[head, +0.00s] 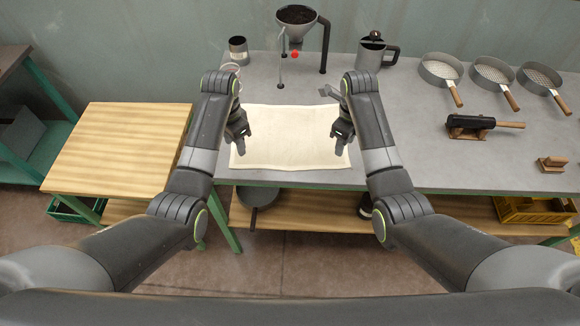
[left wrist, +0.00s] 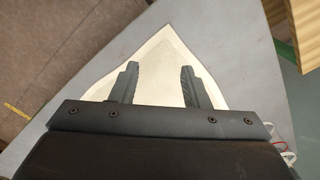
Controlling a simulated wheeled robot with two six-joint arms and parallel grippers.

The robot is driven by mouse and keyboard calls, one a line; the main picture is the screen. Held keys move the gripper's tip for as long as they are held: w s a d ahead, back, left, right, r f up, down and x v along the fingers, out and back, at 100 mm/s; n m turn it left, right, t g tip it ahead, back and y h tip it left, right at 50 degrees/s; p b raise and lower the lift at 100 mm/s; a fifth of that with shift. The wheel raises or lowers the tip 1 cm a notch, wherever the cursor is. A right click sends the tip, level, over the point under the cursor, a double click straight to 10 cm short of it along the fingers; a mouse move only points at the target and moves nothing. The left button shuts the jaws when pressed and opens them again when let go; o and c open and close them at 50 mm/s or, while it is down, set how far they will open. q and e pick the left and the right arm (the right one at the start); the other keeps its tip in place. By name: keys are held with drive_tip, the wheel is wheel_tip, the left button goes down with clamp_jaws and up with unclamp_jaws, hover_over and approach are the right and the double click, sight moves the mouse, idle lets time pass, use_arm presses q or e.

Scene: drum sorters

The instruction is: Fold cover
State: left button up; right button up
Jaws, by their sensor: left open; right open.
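The cover (head: 288,138) is a cream cloth lying flat and spread out on the grey table, near its front edge. My left gripper (head: 241,146) is open over the left side of the cover. In the left wrist view, its two fingers (left wrist: 158,88) are apart above a corner of the cover (left wrist: 158,65), with nothing between them but cloth below. I cannot tell whether the fingertips touch it. My right gripper (head: 338,146) is open over the right side of the cover and looks empty.
A funnel on a stand (head: 297,18), a metal cup (head: 238,50) and a jug (head: 372,55) stand behind the cover. Several sieves (head: 440,70) and a dark tool on a wooden rest (head: 470,124) are at right. A wooden table (head: 120,150) stands at left.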

sight(239, 164)
use_arm(q)
drive_tip(key=shift+f, duration=3.55)
use_arm(e)
drive_tip(key=shift+f, duration=3.55)
use_arm(q)
drive_tip(key=shift+f, duration=0.2)
use_arm(e)
drive_tip(key=shift+f, duration=0.2)
use_arm(q)
drive_tip(key=shift+s+r, duration=0.1)
drive_tip(key=shift+c, duration=1)
use_arm(e)
drive_tip(key=shift+s+r, duration=0.1)
drive_tip(key=shift+c, duration=1)
use_arm(q)
clamp_jaws()
use_arm(e)
drive_tip(key=shift+d, duration=0.1)
clamp_jaws()
use_arm(q)
drive_tip(key=shift+a, duration=0.1)
